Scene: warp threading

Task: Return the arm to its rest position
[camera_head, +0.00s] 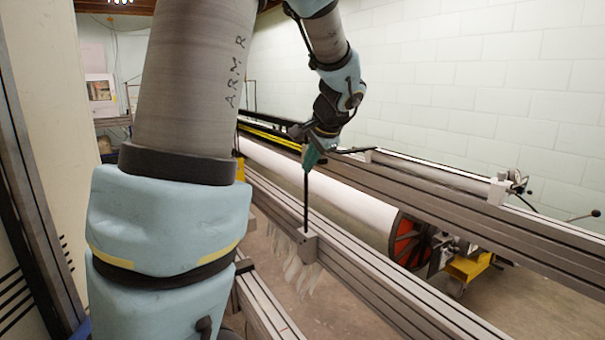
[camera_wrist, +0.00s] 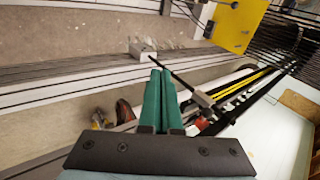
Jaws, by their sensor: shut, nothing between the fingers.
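My gripper (camera_head: 311,157) hangs at the end of my arm, above the metal rails in the head view. Its green fingers also show in the wrist view (camera_wrist: 160,75), lying side by side and shut with nothing between them. My arm, with its grey upper tube and light blue covers, fills the left and top middle of the head view. A thin black rod (camera_head: 306,200) stands upright just below the gripper, on a small grey block (camera_head: 308,244). In the wrist view the rod (camera_wrist: 185,85) passes close to the fingertips; I cannot tell if they touch.
A large white roll (camera_head: 340,200) with a red end (camera_head: 407,242) lies between long metal rails (camera_head: 385,290). White strands (camera_head: 293,270) hang below the front rail. A yellow plate (camera_wrist: 237,25) shows in the wrist view. A pale block wall (camera_head: 480,80) stands behind.

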